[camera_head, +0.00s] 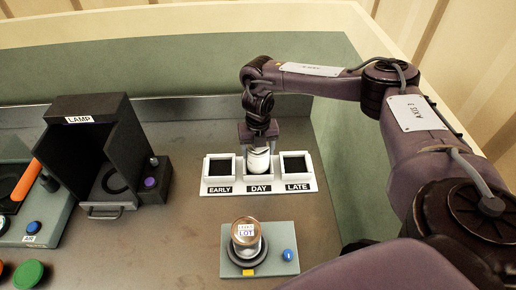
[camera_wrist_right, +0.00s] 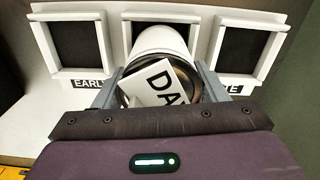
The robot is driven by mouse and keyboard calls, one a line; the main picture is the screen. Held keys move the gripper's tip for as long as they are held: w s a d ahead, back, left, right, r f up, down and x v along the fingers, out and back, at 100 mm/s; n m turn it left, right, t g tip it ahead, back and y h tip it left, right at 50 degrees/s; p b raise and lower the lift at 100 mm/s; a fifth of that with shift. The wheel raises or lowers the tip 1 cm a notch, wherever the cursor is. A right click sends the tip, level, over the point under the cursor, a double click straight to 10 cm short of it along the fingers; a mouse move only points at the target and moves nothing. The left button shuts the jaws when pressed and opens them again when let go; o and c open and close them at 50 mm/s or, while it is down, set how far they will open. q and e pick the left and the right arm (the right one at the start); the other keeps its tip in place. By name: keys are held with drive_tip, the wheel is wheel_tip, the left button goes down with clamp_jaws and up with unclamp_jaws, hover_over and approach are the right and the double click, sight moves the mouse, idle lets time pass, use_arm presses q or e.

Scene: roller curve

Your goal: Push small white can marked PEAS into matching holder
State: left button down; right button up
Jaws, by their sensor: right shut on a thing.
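My right gripper (camera_head: 259,140) points down over the white holder tray (camera_head: 213,196), shut on a small white can (camera_head: 258,164). The can is at the middle compartment, above the DAY label (camera_head: 258,189); whether it touches the bottom is hidden. In the right wrist view the can (camera_wrist_right: 162,42) lies between the two grey fingers, and its dark-rimmed end bears a label starting "DA" (camera_wrist_right: 162,84). I can read no PEAS marking. The compartments over EARLY (camera_head: 221,168) and LATE (camera_head: 295,167) are empty. My left gripper is not in view.
A copper-lidded jar marked LOT (camera_head: 246,233) stands on a grey pad with a blue button (camera_head: 288,255), in front of the tray. A black LAMP box (camera_head: 88,135) stands to the left.

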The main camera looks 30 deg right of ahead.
drive_tip(key=shift+f, duration=0.35)
idle(0.8)
drive_tip(key=shift+w+f+b, duration=0.1)
drive_tip(key=shift+f+b, duration=0.2)
drive_tip(key=shift+b, duration=0.1)
idle(0.4)
drive_tip(key=o, duration=1.5)
drive_tip(key=shift+o, duration=0.2)
drive_tip(key=shift+r+p, duration=2)
drive_tip(key=shift+r, duration=0.4)
drive_tip(key=shift+r+p, duration=0.6)
drive_tip(key=shift+r, duration=1.5)
